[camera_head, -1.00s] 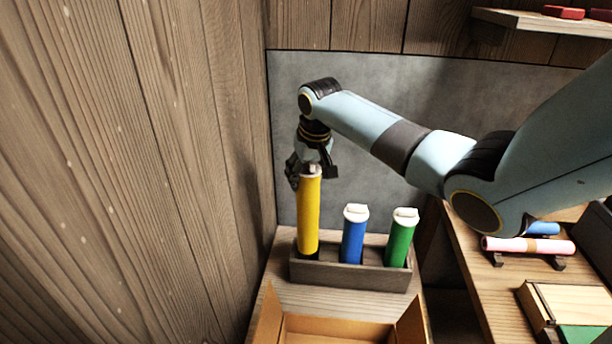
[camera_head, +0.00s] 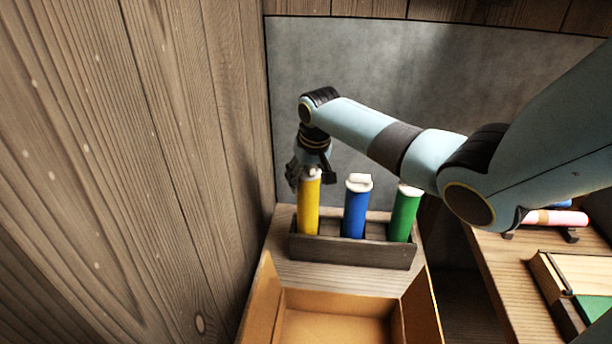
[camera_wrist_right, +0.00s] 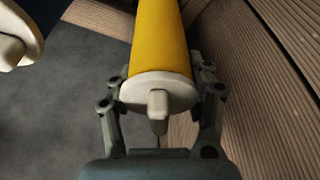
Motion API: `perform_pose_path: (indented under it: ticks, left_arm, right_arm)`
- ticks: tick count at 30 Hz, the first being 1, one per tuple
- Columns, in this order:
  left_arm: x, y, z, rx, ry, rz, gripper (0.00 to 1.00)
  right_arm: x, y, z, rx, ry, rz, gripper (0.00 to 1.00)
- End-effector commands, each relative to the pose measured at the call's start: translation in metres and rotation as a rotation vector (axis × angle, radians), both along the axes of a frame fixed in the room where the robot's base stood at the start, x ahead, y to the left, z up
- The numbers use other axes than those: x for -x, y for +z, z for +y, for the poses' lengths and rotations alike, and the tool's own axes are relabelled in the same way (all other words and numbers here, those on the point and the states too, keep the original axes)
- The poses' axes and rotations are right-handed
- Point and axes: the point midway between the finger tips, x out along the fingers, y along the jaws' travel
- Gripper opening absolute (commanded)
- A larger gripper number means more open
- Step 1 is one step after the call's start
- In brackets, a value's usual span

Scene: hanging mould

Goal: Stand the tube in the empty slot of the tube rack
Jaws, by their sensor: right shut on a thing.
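The yellow tube (camera_head: 309,209) stands upright at the left end of the dark tube rack (camera_head: 352,251). Its lower end is hidden behind the rack's front wall, in the left slot. My right gripper (camera_head: 311,172) is shut on the tube's top end, around its white cap. In the right wrist view the yellow tube (camera_wrist_right: 160,40) and its white cap (camera_wrist_right: 135,92) lie between the two fingers (camera_wrist_right: 160,100). My left gripper is not in view.
A blue tube (camera_head: 355,210) and a green tube (camera_head: 403,215) fill the rack's other slots. An open cardboard box (camera_head: 422,312) is in front. A wooden wall (camera_head: 150,170) rises close on the left. A pink roll (camera_head: 555,218) lies on the right table.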

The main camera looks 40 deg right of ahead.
Motion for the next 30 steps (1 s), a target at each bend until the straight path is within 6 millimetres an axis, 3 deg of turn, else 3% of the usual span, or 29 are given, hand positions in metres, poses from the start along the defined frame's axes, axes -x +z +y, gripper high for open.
perform_pose_path:
  ticks: [30]
  left_arm:
    - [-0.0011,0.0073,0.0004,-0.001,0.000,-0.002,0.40]
  right_arm:
    - [-0.0005,0.0014,-0.0004,0.000,0.000,0.000,0.00]
